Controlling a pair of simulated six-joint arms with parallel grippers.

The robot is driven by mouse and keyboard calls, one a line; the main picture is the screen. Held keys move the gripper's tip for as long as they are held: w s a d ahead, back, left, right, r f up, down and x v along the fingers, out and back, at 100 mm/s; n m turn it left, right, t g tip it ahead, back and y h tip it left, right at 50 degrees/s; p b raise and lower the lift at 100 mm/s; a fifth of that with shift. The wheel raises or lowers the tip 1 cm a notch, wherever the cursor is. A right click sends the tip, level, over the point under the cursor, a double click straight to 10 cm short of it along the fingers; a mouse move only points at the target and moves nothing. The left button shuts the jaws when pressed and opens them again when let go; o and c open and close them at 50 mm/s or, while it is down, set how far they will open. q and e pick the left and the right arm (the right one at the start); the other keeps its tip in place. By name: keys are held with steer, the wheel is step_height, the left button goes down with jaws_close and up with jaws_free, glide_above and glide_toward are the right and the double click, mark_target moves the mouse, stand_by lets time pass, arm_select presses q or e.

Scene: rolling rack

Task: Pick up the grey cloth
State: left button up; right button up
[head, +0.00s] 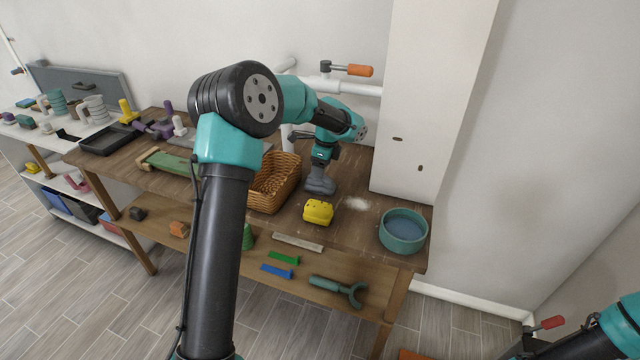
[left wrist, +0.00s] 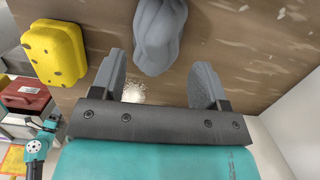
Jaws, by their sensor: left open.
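The grey cloth (left wrist: 160,35) is a bunched, folded lump on the brown wooden worktop in the left wrist view. My left gripper (left wrist: 161,65) is open and empty, its two grey fingers apart. The cloth lies just beyond the fingertips, roughly in line with the gap between them. In the head view my left gripper (head: 321,168) points down at the worktop behind the yellow sponge. There the grey fingers and the cloth are hard to tell apart. My right gripper is not in view; only part of my right arm shows at the lower right.
The yellow sponge (head: 318,212) lies close by. A wicker basket (head: 275,182) stands left of the gripper, and a teal bowl of water (head: 403,232) stands to the right. A white column (head: 425,100) rises behind. White powder (head: 356,203) lies on the worktop.

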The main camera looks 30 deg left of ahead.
arm_select(q)
steer(key=shift+s+a+f, duration=0.1)
steer(key=shift+a+f, duration=0.05)
steer(key=shift+f, duration=2.5)
steer(key=c, duration=1)
steer(key=shift+c, duration=0.2)
steer(key=shift+r, duration=0.1)
step_height(320, 180, up, 10)
